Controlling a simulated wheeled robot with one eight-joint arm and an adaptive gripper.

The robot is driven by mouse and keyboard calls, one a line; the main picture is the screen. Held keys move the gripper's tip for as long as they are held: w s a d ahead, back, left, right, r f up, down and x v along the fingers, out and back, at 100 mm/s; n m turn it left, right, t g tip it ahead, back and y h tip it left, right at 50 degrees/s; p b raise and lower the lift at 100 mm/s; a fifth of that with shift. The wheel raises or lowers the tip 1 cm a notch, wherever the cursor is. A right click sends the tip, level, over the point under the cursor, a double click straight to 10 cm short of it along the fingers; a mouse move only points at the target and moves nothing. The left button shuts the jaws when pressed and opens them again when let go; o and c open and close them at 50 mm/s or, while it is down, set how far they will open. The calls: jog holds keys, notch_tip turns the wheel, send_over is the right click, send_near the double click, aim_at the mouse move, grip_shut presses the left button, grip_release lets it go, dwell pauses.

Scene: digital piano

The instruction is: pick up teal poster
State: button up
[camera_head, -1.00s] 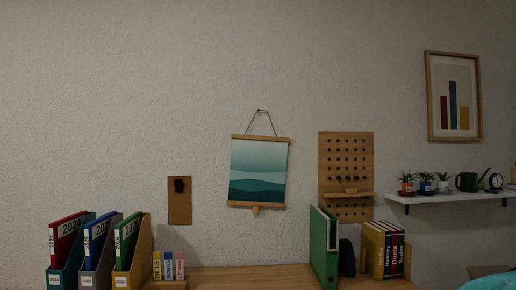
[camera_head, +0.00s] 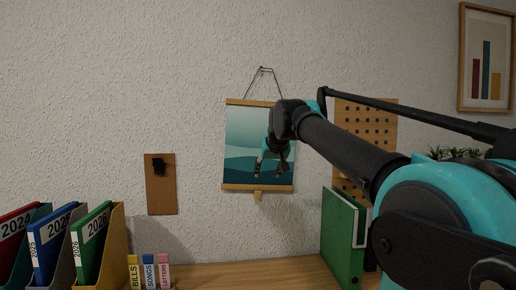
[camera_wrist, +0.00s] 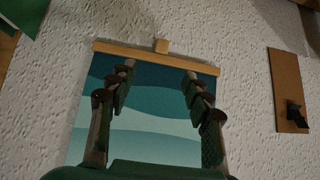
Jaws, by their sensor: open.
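The teal poster (camera_head: 243,135) hangs on the wall from a cord on a hook, with a wooden bar along its top and another along its bottom. A small wooden tab (camera_head: 258,195) sits at the middle of the bottom bar. My gripper (camera_head: 271,172) is in front of the poster's lower right half and hides part of it. In the wrist view the poster (camera_wrist: 150,115) appears upside down, with its bottom bar and tab (camera_wrist: 161,46) at the top. My gripper (camera_wrist: 163,72) is open, its two fingers apart and empty, pointing toward that bar.
A corkboard (camera_head: 161,190) with a black clip hangs left of the poster. A pegboard (camera_head: 365,120) is to the right, behind my arm. Below is a wooden desk (camera_head: 230,275) with a green binder (camera_head: 341,235), file holders and small books.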

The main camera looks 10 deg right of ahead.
send_near(258, 193)
jog(key=x, duration=0.4)
jog(key=shift+d+f, duration=0.1)
jog(key=shift+d, duration=0.15)
jog(key=shift+a+x, duration=0.2)
jog(key=shift+x, duration=2.5)
grip_shut()
